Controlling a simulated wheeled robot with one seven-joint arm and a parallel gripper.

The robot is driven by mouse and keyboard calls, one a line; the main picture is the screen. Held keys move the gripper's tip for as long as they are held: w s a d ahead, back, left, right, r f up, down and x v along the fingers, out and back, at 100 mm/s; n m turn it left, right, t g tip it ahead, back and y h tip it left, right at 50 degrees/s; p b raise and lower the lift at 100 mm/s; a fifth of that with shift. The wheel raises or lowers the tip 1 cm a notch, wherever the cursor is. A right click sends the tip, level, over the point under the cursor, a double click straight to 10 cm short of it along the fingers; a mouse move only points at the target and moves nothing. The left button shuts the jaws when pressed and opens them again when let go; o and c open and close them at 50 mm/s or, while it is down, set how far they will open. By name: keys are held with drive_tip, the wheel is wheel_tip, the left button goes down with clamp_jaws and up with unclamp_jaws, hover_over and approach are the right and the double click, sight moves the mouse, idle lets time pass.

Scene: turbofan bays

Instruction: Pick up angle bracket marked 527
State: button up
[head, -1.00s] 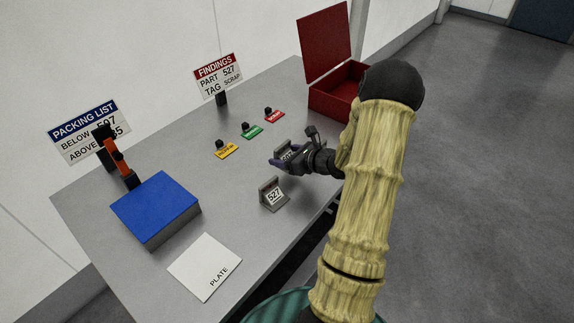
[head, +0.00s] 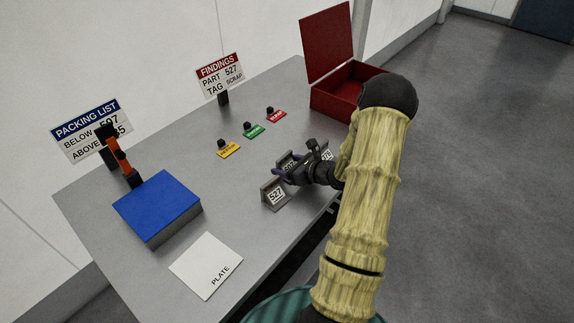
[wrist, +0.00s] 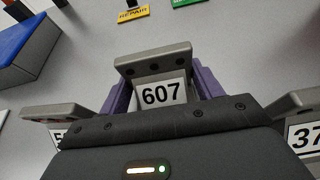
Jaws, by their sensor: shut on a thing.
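The angle bracket marked 527 (head: 275,196) stands on the grey table near its front edge. In the wrist view it is at the left edge (wrist: 57,118), its number partly hidden, outside my fingers. My gripper (head: 284,173) is shut on another angle bracket, marked 607 (wrist: 158,92), with the purple fingers on either side of it. This bracket is partly hidden behind my gripper in the head view (head: 287,161). A third bracket (head: 327,153) stands to the right of my gripper. Its number begins with 37 in the wrist view (wrist: 300,120) and is cut off there.
A blue box (head: 158,205) and a white PLATE sheet (head: 206,264) lie at the left. Yellow (head: 229,150), green (head: 254,131) and red (head: 276,116) tags lie behind the brackets. An open red box (head: 338,97) stands at the far right. The middle of the table is bare.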

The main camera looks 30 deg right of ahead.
drive_tip(key=shift+f, duration=0.2)
drive_tip(key=o, duration=1.1)
drive_tip(key=shift+r, duration=0.1)
drive_tip(key=shift+r, duration=0.15)
drive_tip(key=b+v, duration=0.1)
drive_tip(key=v, duration=1)
drive_tip(key=shift+s+d+r, duration=0.15)
drive_tip(key=shift+s, duration=0.3)
drive_tip(key=shift+o, duration=0.3)
